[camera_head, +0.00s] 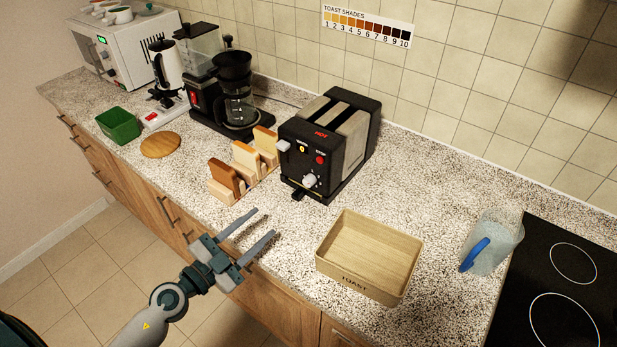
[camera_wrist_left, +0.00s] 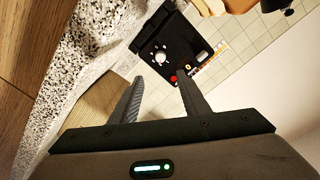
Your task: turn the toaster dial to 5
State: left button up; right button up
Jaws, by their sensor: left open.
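The black toaster (camera_head: 333,143) with two silver slots on top stands on the speckled counter, its front facing me. Its white dial (camera_head: 309,181) sits low on the front, below a red button and a small yellow mark. The dial (camera_wrist_left: 160,57) also shows in the left wrist view, ringed by small marks; its setting is too small to read. My left gripper (camera_head: 266,222) is open and empty at the counter's front edge, in front of the toaster and apart from it. Its two fingers (camera_wrist_left: 160,95) point toward the toaster front in the wrist view. My right gripper is not seen.
A toast rack (camera_head: 232,195) with bread slices stands left of the toaster. A wooden tray (camera_head: 345,283) marked TOAST lies in front right. A pitcher (camera_head: 497,243) stands by the black hob. A coffee maker (camera_head: 234,100) stands behind left. Counter before the dial is clear.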

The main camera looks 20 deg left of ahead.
aim_at(306, 184)
pick_arm(q)
jog(key=shift+s+a+r, duration=0.1)
jog(key=shift+s+a, duration=0.05)
jog(key=shift+s, duration=0.25)
jog(key=shift+w+d, duration=0.2)
jog(key=shift+w, duration=0.3)
jog(key=shift+w+d+p, duration=0.25)
jog(key=shift+w+p, duration=0.2)
jog(key=shift+w, duration=0.2)
jog(key=p+x, duration=0.2)
jog(key=x, duration=1.3)
jog(key=shift+w+d, duration=0.1)
jog(key=shift+w, duration=0.05)
jog(key=c, duration=1.1)
